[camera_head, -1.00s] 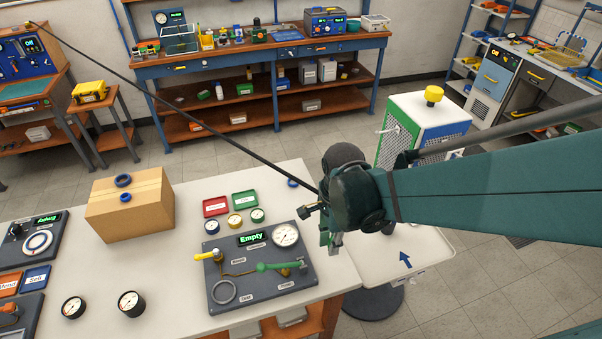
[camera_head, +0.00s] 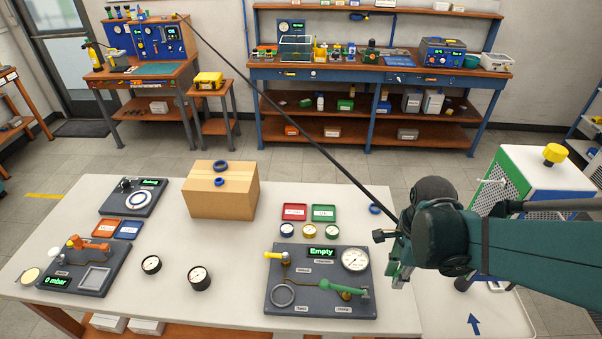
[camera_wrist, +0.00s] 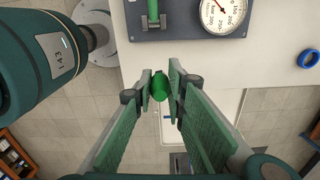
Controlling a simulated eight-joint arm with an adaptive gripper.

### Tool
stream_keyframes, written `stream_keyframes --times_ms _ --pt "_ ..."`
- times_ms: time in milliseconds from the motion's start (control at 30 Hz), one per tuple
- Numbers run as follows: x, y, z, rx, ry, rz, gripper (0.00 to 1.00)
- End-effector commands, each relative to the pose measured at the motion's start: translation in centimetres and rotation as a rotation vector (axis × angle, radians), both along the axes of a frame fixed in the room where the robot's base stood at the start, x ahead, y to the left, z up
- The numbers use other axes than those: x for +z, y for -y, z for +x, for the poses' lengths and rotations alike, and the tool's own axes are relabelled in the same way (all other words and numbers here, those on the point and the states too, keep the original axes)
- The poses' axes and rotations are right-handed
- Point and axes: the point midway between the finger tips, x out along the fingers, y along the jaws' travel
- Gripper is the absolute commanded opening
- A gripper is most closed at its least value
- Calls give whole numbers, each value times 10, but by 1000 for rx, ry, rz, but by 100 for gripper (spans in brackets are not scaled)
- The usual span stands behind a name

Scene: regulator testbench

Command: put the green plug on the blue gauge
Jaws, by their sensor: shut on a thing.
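My gripper (camera_head: 400,272) is in the air to the right of the grey panel with the "Empty" display. In the wrist view my gripper (camera_wrist: 160,88) is shut on the green plug (camera_wrist: 160,85), a short green cylinder between the fingertips. I cannot make out the plug in the head view. The blue gauge (camera_head: 287,230) is a small white dial with a blue rim. It lies on the table behind the panel, leftmost in a row of three small gauges, well to the left of my gripper. It is not in the wrist view.
The grey panel (camera_head: 275,300) carries a large gauge (camera_head: 355,260), a yellow handle and a green handle (camera_head: 351,289). Yellow-rimmed (camera_head: 309,231) and green-rimmed (camera_head: 332,231) gauges stand beside the blue one. Red (camera_head: 294,212) and green (camera_head: 324,213) trays lie behind them. A cardboard box (camera_head: 220,197) stands left.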

Motion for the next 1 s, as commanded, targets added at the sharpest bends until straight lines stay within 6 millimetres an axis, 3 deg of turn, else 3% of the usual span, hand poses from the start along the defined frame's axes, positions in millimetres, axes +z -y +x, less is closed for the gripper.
stream_keyframes --times_ms 467,1000 --pt "23 -59 81 -42 0 0 1" --pt "35 -160 167 -102 0 0 1"
